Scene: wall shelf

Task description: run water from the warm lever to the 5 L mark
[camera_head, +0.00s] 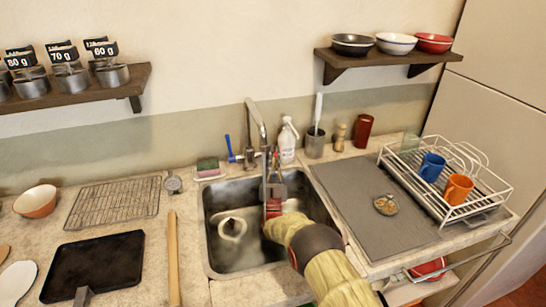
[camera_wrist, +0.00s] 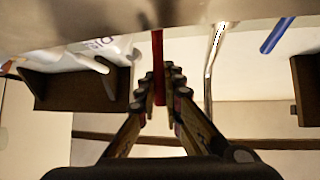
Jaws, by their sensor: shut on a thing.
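The tap (camera_head: 258,122) stands behind the sink (camera_head: 207,250), its curved metal spout over the basin. A blue lever (camera_head: 229,148) is on its left and shows in the wrist view (camera_wrist: 277,35). My gripper (camera_head: 273,178) reaches over the sink to the tap's right side. In the wrist view my gripper (camera_wrist: 162,82) is closed around a red lever (camera_wrist: 158,50), the warm one. The head view mostly hides this lever behind my gripper. A pale ring-like shape (camera_head: 232,228) shows in the basin; I cannot tell if it is water or an object. No litre mark is readable.
A sponge (camera_head: 208,166) lies left. A dish rack (camera_head: 410,180) with mugs is at right, beside a grey mat (camera_head: 350,195). A black tray (camera_head: 95,265) is at left.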

